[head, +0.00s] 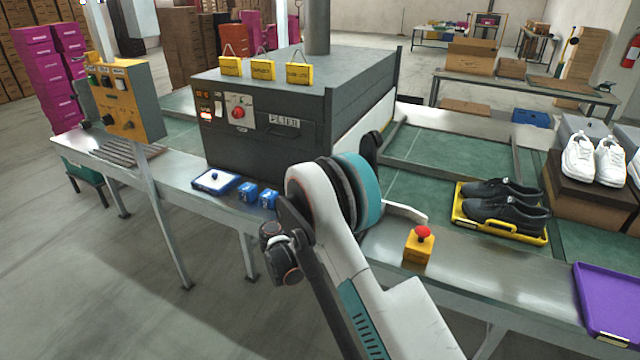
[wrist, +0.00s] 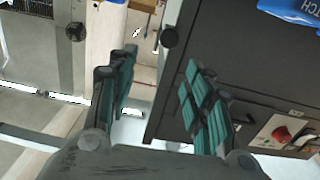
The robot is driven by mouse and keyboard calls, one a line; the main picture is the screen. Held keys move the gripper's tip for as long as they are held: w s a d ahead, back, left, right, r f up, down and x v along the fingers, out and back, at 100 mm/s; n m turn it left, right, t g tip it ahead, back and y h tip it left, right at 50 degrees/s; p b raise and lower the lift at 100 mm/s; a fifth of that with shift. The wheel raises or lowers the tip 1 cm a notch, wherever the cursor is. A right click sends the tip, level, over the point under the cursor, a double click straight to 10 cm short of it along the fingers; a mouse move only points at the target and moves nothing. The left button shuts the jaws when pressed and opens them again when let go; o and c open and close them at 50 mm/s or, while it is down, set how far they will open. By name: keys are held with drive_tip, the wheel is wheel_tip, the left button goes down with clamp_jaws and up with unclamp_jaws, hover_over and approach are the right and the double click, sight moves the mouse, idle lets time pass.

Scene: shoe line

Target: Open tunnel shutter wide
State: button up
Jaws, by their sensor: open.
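The tunnel is a dark grey box (head: 265,120) on the conveyor bench in the head view, with a FILTER label and a red knob on its front. A light panel with an orange edge (head: 362,112) at its right end looks like the shutter; my arm partly covers it, and I cannot tell how far it is open. My gripper (wrist: 161,58) is open and empty in the wrist view, its fingers beside the dark tunnel wall (wrist: 240,65). A round black knob (wrist: 170,38) shows beyond and between the fingertips, apart from them.
A red stop button on a yellow box (head: 420,244) stands on the bench edge. A yellow tray (head: 470,226) with black shoes and a purple tray (head: 608,300) lie to the right. Blue blocks (head: 257,196) sit before the tunnel. A yellow control box (head: 125,100) stands left.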

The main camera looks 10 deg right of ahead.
drive_tip(key=b+x, duration=0.1)
drive_tip(key=x, duration=0.3)
drive_tip(key=b+x, duration=0.1)
drive_tip(key=x, duration=0.3)
drive_tip(key=a+f+b+x, duration=0.1)
drive_tip(key=b+x, duration=0.1)
drive_tip(key=x, duration=0.2)
drive_tip(key=shift+w+d+f, duration=0.15)
drive_tip(key=shift+w+d, duration=0.1)
drive_tip(key=shift+w, duration=0.35)
clamp_jaws()
